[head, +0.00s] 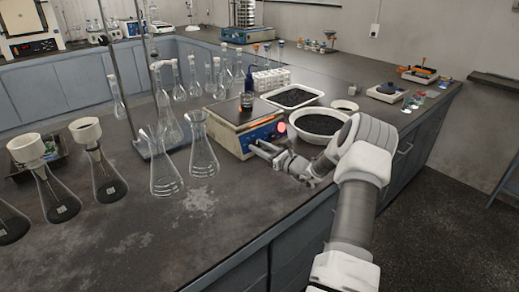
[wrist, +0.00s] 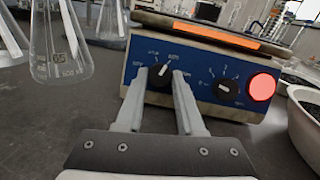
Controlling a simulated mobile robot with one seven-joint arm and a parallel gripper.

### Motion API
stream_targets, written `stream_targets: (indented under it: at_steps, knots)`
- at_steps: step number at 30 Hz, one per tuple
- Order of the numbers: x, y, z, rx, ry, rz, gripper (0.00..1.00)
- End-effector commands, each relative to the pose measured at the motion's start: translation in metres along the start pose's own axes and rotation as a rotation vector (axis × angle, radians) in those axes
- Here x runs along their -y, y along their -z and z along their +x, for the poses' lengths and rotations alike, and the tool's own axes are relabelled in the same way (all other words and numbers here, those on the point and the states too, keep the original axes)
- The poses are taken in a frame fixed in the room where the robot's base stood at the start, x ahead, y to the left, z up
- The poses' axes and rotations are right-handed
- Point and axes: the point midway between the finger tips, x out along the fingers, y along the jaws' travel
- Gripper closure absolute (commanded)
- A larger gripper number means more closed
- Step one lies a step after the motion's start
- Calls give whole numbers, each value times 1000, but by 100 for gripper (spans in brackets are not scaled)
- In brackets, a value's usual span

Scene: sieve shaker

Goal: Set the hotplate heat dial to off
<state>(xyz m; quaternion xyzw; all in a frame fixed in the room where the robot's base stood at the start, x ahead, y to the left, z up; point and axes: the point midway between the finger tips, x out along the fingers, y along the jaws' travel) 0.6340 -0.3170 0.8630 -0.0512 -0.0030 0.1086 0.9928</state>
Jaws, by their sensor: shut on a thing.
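My gripper (head: 262,149) reaches the panel from the front right. In the wrist view its fingers are shut on the left dial (wrist: 163,72), one on each side. That dial's white mark points up and slightly right; the small labels around it are hard to read. The right dial (wrist: 226,88) is untouched.
Conical flasks (head: 203,155) stand close left of the hotplate; one shows in the wrist view (wrist: 58,50). White bowls of dark grains (head: 318,124) stand to its right. A retort stand (head: 112,70) is behind the flasks. The bench in front is clear.

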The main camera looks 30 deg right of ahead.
Motion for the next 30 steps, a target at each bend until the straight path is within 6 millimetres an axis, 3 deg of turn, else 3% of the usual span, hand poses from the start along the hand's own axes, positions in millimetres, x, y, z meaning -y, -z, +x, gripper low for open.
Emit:
stream_targets:
  at_steps: [30]
  knots:
    - [8, -2, 1, -33, -344, -859, 100]
